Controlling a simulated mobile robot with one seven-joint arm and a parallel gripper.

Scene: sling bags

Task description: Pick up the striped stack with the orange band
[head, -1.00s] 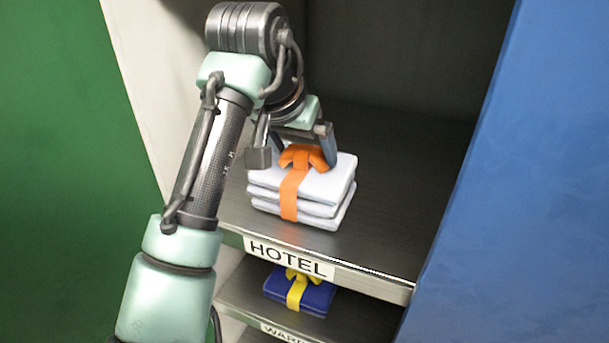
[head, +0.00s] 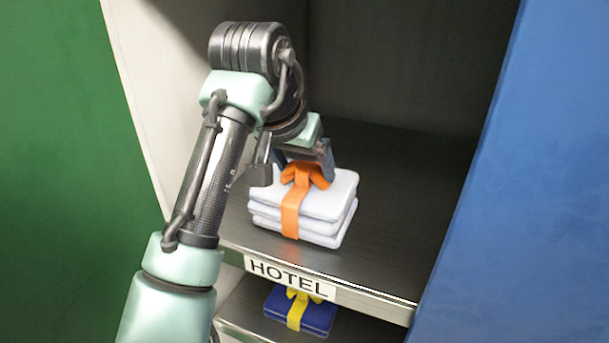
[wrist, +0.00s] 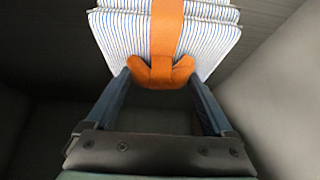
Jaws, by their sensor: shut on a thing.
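The striped stack (head: 325,205) is several folded white cloths tied with an orange band (head: 291,215) and a bow on top. It rests on the HOTEL shelf, or just at its surface; I cannot tell a small gap. Fine blue stripes show on the stack in the wrist view (wrist: 205,40). My gripper (head: 305,174) is at the top of the stack, shut on the orange bow. In the wrist view its two fingertips (wrist: 160,74) stand either side of the bow. My arm hides the stack's left rear.
The shelf (head: 385,255) carries a HOTEL label (head: 290,278) at its front edge. A blue stack with a yellow band (head: 315,315) lies on the shelf below. A pale wall (head: 150,120) and a blue panel (head: 500,200) bound the sides. The shelf is bare behind and to the right.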

